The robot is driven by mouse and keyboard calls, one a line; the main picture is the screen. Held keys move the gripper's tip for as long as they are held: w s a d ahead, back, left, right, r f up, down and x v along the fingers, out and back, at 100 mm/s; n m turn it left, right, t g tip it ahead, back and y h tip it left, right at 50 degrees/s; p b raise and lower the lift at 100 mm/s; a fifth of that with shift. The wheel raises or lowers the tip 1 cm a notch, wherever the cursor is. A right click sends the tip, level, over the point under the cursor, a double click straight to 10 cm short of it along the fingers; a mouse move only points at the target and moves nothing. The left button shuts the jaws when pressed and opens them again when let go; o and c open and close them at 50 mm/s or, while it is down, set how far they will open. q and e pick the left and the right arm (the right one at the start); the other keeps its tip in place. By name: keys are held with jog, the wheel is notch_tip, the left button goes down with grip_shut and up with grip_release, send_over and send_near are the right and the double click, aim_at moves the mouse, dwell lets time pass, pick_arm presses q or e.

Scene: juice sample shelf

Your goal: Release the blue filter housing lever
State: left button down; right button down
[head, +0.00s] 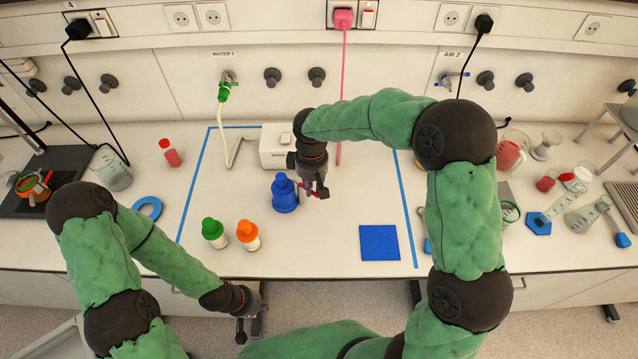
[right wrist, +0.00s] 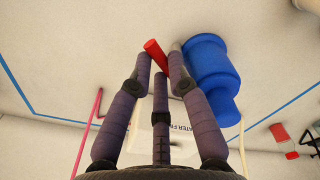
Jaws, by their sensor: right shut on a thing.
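The blue filter housing (head: 285,196) stands upright on the bench in the head view, and it also fills the upper right of the right wrist view (right wrist: 212,72). A red lever (right wrist: 154,52) lies beside it. My right gripper (head: 317,190) is at the right side of the housing, shut on the red lever, whose end sticks out between the fingers in the right wrist view. Where the lever joins the housing is hidden by a finger. My left gripper (head: 244,312) hangs in front of the bench edge, away from the housing; its fingers are too unclear to judge.
A white box (head: 278,147) with a hose stands behind the housing. A green-capped bottle (head: 214,233) and an orange-capped bottle (head: 248,235) stand front left. A blue square mat (head: 379,242) lies front right. Blue tape borders this area. Glassware (head: 513,150) stands further right.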

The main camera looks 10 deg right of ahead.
jog(key=shift+s+a+m, duration=0.15)
jog(key=shift+m, duration=0.35)
jog(key=c, duration=1.2)
grip_release()
jog(key=shift+r, duration=0.1)
notch_tip(320, 180, up, 12)
jog(key=shift+a+f, duration=0.1)
